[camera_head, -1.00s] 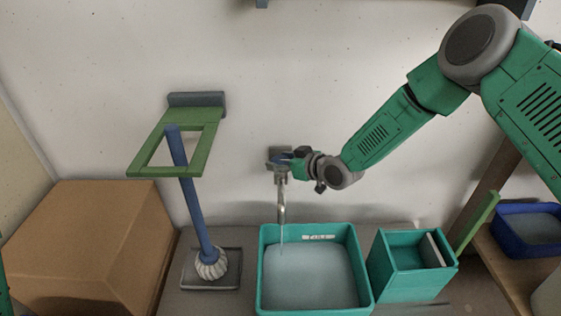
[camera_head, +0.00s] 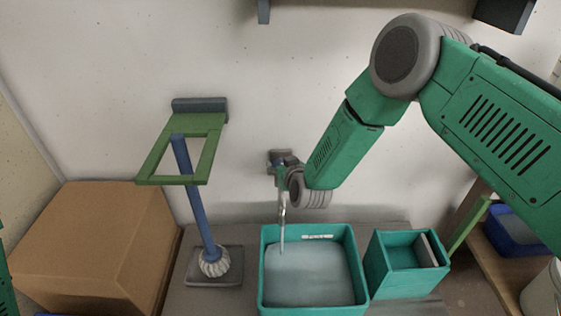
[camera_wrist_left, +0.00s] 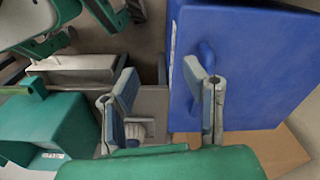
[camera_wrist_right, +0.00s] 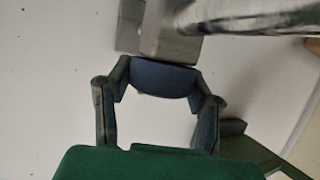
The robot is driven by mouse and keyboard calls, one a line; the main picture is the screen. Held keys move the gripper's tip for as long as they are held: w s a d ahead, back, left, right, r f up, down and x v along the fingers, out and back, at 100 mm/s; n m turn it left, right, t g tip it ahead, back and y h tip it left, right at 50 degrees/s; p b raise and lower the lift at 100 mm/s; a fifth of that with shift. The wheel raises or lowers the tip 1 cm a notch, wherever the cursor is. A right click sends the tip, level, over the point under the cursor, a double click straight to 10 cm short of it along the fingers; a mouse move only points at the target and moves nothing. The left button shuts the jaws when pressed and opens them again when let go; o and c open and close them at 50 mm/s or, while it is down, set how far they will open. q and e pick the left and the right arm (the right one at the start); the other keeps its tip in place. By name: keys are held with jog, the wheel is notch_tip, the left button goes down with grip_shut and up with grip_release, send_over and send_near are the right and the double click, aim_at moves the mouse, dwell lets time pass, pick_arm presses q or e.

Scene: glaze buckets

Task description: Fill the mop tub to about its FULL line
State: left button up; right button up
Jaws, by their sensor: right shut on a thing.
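A thin stream (camera_head: 282,235) falls from the wall tap (camera_head: 279,157) into the tub. My right gripper (camera_head: 284,172) is at the tap, largely hidden by my wrist. In the right wrist view its fingers (camera_wrist_right: 162,82) close on the blue tap lever (camera_wrist_right: 165,78). My left gripper (camera_wrist_left: 162,75) is open and empty, seen only in the left wrist view.
A mop (camera_head: 196,205) stands in a green wall bracket (camera_head: 160,179), left of the tub. A cardboard box (camera_head: 85,240) fills the lower left. A teal bucket (camera_head: 377,272) stands close right of the tub. A blue container (camera_head: 515,236) sits on the right shelf.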

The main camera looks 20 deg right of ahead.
dwell(0.3)
jog(key=o, duration=1.2)
jog(key=shift+s, duration=0.1)
jog(key=v, duration=1.2)
jog(key=shift+a+f, duration=0.1)
